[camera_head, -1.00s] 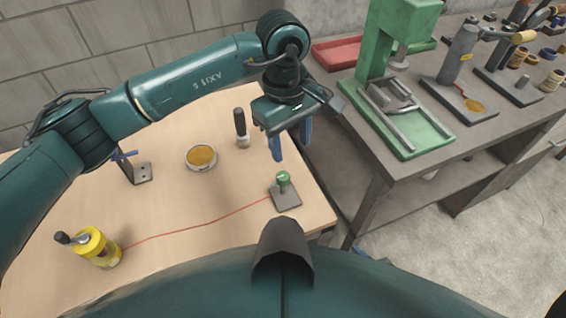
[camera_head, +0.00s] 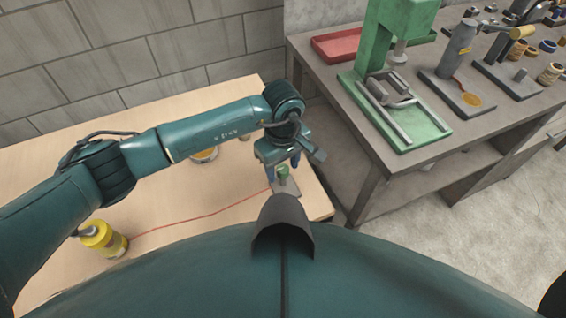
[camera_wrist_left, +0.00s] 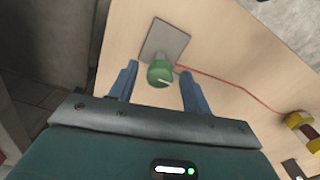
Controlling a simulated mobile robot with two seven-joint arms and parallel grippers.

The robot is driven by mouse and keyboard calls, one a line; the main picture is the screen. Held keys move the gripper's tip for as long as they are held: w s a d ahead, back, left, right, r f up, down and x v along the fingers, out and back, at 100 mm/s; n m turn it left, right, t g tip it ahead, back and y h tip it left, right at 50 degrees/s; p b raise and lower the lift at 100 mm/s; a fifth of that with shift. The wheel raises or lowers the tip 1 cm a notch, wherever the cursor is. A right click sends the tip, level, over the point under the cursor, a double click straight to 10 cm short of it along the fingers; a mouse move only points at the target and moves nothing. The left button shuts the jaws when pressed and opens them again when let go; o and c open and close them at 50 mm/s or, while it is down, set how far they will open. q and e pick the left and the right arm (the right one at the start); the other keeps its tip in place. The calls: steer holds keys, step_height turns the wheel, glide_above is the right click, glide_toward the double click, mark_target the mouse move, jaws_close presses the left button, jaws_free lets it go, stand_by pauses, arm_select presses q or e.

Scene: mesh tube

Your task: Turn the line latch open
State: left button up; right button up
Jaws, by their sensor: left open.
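The line latch appears to be the green knob (camera_head: 283,172) on a grey plate (camera_head: 290,187) near the right end of the wooden table. The knob, with a pale mark on its top, also shows in the left wrist view (camera_wrist_left: 160,73). My left gripper (camera_head: 284,158) is open with its blue fingers pointing down toward the knob. In the left wrist view the knob appears between the two fingers (camera_wrist_left: 155,70), with a gap on each side. Whether the fingertips are level with it I cannot tell. My right gripper is not in view.
A red line (camera_head: 200,217) runs across the table (camera_head: 165,262) from the plate to a yellow cylinder (camera_head: 100,240). An amber dish (camera_head: 205,155) is partly hidden behind my left arm. A grey workbench (camera_head: 352,140) with a green press (camera_head: 385,60) stands to the right.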

arm_select(q)
steer(key=c, duration=1)
